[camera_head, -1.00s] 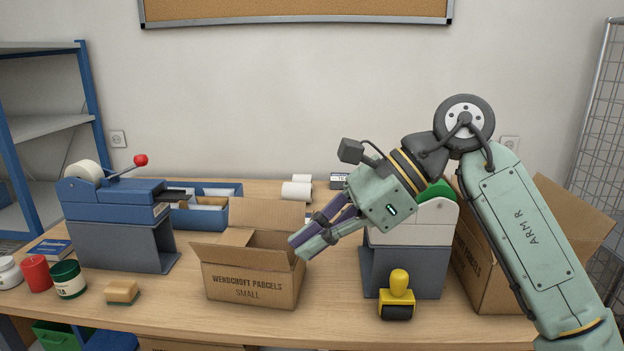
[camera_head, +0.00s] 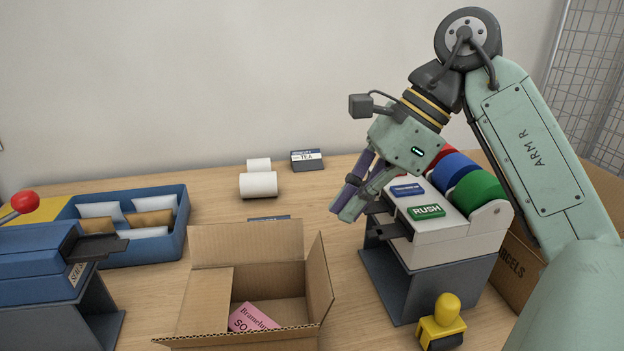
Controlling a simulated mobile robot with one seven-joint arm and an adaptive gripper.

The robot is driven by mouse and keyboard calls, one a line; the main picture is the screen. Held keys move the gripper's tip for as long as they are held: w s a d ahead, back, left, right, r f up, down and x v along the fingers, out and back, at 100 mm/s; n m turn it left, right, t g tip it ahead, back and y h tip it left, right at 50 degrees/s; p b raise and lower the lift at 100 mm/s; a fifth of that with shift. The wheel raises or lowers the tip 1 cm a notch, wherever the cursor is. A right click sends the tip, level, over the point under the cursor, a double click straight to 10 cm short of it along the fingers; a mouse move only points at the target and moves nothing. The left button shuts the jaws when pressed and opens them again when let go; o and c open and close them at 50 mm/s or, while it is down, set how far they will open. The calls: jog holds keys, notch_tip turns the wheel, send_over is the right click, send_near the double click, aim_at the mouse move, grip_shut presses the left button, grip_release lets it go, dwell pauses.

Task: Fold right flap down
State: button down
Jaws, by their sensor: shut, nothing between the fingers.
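The open cardboard box (camera_head: 290,274) stands at the bottom middle, with a pink packet (camera_head: 252,318) inside. Its right flap (camera_head: 319,278) stands up, leaning slightly outward. The left flap (camera_head: 205,300) lies inward over the left part of the opening. The back flap (camera_head: 245,243) is upright, and the front flap (camera_head: 240,337) lies at the near edge. My gripper (camera_head: 347,213) is shut and empty, pointing down and left. In the picture it is above and right of the right flap, apart from it.
A label dispenser (camera_head: 440,243) with coloured rolls stands right of the box, close to my gripper. A yellow-handled stamp (camera_head: 442,322) is in front of it. A blue tray (camera_head: 174,246) of envelopes and a blue machine (camera_head: 40,265) are left. Paper rolls (camera_head: 258,184) lie behind.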

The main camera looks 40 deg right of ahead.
jog(key=b+x, duration=0.5)
jog(key=x, duration=0.4)
jog(key=shift+w+a+f+b, duration=0.1)
jog(key=shift+a+f+b, duration=0.05)
jog(key=shift+f+b, duration=0.15)
jog(key=w+a+f+b, duration=0.1)
jog(key=b, duration=0.1)
jog(key=w+a+f+b, duration=0.2)
jog(key=shift+a+f, duration=0.25)
jog(key=shift+a, duration=0.1)
notch_tip(320, 180, up, 9)
jog(key=p, duration=0.6)
send_over(316, 268)
jog(key=w+a, duration=0.3)
jog(key=a, duration=0.1)
jog(key=shift+d+r, duration=0.1)
jog(key=shift+d, duration=0.1)
